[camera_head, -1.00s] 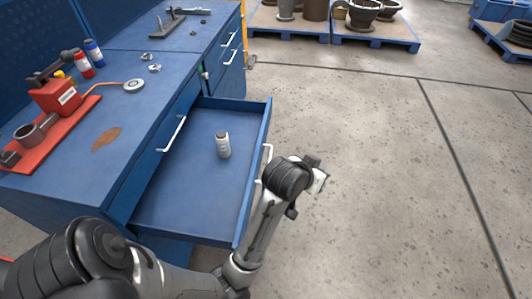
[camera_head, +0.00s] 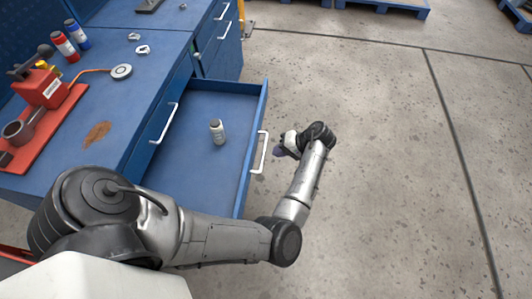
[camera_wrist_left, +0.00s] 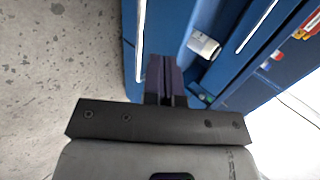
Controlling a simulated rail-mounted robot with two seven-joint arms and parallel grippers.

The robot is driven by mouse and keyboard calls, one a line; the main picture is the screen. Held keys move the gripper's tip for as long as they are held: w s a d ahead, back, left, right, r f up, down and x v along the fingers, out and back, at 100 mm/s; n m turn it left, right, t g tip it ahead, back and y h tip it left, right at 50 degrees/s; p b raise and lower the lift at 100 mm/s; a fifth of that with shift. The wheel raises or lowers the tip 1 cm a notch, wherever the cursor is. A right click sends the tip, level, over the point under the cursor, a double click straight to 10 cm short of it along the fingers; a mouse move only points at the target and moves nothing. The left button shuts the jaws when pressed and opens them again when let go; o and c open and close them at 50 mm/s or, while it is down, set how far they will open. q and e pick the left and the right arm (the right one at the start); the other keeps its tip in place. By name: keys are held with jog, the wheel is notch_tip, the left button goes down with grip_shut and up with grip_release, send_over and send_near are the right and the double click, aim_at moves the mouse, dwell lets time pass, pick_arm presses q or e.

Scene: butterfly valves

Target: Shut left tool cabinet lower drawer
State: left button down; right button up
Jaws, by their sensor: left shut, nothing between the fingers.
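The open lower drawer (camera_head: 212,112) of the blue tool cabinet (camera_head: 110,112) is pulled out to the right in the head view. Its white bar handle (camera_head: 259,152) is on the outer front face. A white bottle (camera_head: 217,131) stands inside the drawer. My left gripper (camera_head: 279,151) is just outside the drawer front, to the right of the handle, pointing toward it. In the left wrist view its dark fingers (camera_wrist_left: 165,78) are together and empty, close to the drawer's blue front (camera_wrist_left: 131,50). My right gripper is not in view.
A closed upper drawer handle (camera_head: 163,124) is on the cabinet face. The worktop holds a red tool on a red tray (camera_head: 50,122), spray cans (camera_head: 65,46) and small metal parts. The concrete floor right of my arm is clear.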

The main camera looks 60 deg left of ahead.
aim_at(252, 160)
pick_arm(q)
jog(key=b+x, duration=0.2)
jog(key=x, duration=0.6)
jog(key=shift+s+f, duration=0.1)
jog(key=shift+f, duration=0.1)
jog(key=shift+s+a+f, duration=0.4)
